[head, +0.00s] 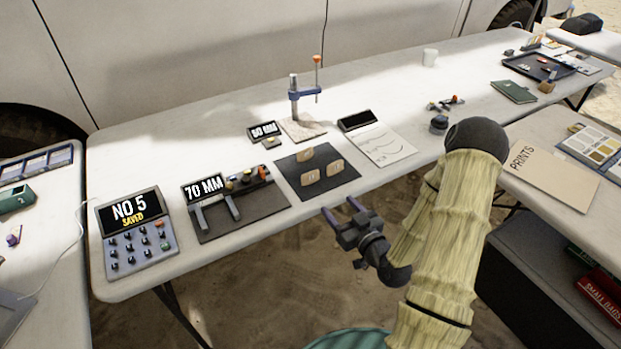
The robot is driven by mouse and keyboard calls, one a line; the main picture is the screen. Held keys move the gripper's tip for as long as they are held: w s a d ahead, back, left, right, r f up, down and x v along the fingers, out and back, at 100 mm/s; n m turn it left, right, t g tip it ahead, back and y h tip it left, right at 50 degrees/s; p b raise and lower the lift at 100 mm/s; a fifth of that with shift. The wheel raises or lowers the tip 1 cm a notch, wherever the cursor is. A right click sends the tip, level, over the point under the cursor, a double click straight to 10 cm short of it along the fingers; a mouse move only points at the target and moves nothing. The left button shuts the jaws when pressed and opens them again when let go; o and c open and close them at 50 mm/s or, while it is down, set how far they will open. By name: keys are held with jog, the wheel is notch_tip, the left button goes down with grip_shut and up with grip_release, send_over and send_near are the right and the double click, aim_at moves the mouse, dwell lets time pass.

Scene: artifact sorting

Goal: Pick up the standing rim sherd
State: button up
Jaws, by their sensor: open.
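Three small tan sherds sit on a dark square mat (344,180) near the table's front edge. One sherd (307,155) is at the back, one sherd (310,178) at the front left and one sherd (335,167) at the right. All three seem to be propped up; I cannot tell which is the rim sherd. My gripper (341,209) is open and empty. It is in front of the mat, just off the table's front edge, fingers pointing toward the mat and apart from all the sherds.
A board with a caliper-like tool and a "70 MM" display (204,188) lies left of the mat. A blue clamp stand (305,92) rises behind it. A paper sheet with curves (385,146) lies to the right. Bare table lies beyond the stand.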

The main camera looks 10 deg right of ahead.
send_near(312, 175)
jog(key=x, duration=0.5)
jog(key=shift+s+a+r+p, duration=0.1)
jog(key=shift+a+r+p, duration=0.15)
jog(key=shift+p, duration=0.1)
jog(key=shift+w+f, duration=0.1)
jog(key=shift+w, duration=0.1)
jog(key=shift+w, duration=0.1)
jog(key=x, duration=0.5)
jog(key=shift+w+f, duration=0.1)
jog(key=shift+f, duration=0.05)
jog(key=shift+d, duration=0.1)
jog(key=shift+c, duration=0.4)
jog(key=c, duration=0.6)
